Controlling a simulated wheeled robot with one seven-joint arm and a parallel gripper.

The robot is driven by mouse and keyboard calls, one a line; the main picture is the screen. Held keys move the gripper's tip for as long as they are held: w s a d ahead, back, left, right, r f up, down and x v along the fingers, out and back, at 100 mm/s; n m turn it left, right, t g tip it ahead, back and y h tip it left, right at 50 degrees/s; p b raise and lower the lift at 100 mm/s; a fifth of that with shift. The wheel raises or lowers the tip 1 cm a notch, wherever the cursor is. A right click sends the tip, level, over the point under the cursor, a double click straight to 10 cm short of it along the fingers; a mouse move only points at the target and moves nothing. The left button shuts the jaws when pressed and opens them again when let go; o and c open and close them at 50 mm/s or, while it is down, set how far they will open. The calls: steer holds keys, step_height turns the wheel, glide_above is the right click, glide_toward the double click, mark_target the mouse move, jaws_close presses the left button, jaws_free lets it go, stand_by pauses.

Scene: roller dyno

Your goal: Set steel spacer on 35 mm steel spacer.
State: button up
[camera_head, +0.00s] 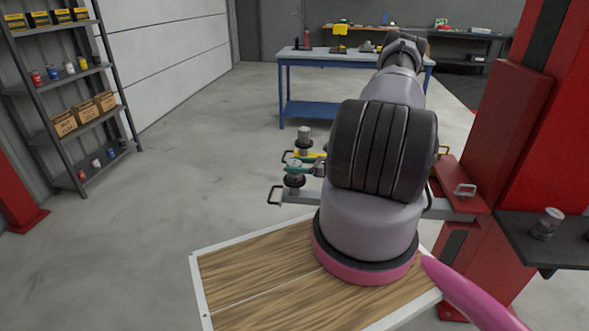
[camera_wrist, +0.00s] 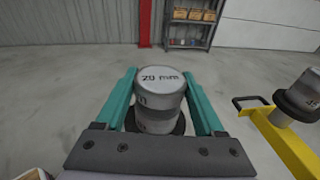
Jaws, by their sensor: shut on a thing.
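The lower spacer's label is not readable.
Another spacer (camera_head: 304,136) stands on a black pad on the yellow arm (camera_head: 310,155) just behind; it also shows at right in the wrist view (camera_wrist: 304,88).

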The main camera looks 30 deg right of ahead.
steer(key=shift+f, duration=0.65)
steer(key=shift+f, duration=0.1)
steer(key=o, duration=1.6)
steer(key=shift+c, duration=0.2)
